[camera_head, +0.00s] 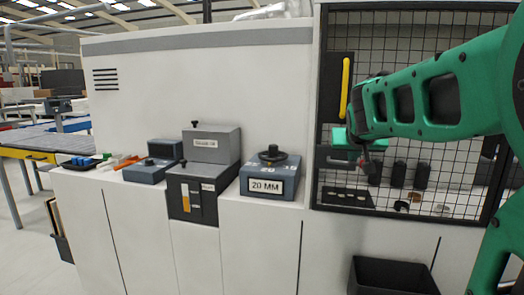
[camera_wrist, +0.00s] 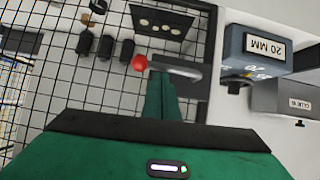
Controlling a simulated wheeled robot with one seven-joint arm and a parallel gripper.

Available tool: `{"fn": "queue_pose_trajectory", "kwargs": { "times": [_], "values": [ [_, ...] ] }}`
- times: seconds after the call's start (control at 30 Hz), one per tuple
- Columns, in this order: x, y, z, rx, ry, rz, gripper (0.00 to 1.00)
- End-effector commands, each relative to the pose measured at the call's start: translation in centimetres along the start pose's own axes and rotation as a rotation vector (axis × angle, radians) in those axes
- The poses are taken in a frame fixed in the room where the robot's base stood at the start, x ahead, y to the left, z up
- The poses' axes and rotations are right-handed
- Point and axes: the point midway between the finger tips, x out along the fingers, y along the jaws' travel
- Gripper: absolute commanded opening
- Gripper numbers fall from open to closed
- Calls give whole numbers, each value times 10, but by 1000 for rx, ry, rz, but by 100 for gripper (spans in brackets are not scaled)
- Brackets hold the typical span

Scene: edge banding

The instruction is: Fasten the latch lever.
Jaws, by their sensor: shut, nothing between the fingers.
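The latch lever is a grey bar with a red ball knob (camera_wrist: 139,63) at its end. In the wrist view the bar (camera_wrist: 178,67) reaches from the cabinet's frame across the mesh door, roughly level. The head view shows the lever (camera_head: 338,163) at the door's left edge, below the yellow handle. My gripper (camera_wrist: 161,80) is shut and empty. Its green fingers end right at the bar, beside the knob; I cannot tell whether they touch it. In the head view my gripper (camera_head: 341,137) appears just above the lever, partly hidden by my wrist.
The yellow upright handle (camera_head: 346,87) is on a black plate by the door edge. The black mesh door (camera_head: 440,35) covers shelves with dark cylinders. A grey block marked 20 MM (camera_head: 268,184) stands on the ledge to the left. A black bin (camera_head: 392,272) is below.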

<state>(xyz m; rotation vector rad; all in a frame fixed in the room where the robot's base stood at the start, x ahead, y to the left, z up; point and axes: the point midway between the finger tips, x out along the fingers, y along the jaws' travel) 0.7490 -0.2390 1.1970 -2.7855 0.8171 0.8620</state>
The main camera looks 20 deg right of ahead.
Motion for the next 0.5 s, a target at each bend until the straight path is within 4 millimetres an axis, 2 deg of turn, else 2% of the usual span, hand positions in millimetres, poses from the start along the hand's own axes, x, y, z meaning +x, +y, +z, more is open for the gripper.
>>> {"fn": "queue_pose_trajectory", "kwargs": {
  "times": [0.5],
  "values": [
    [5,3,7,81,-3,-55,0]
  ]
}}
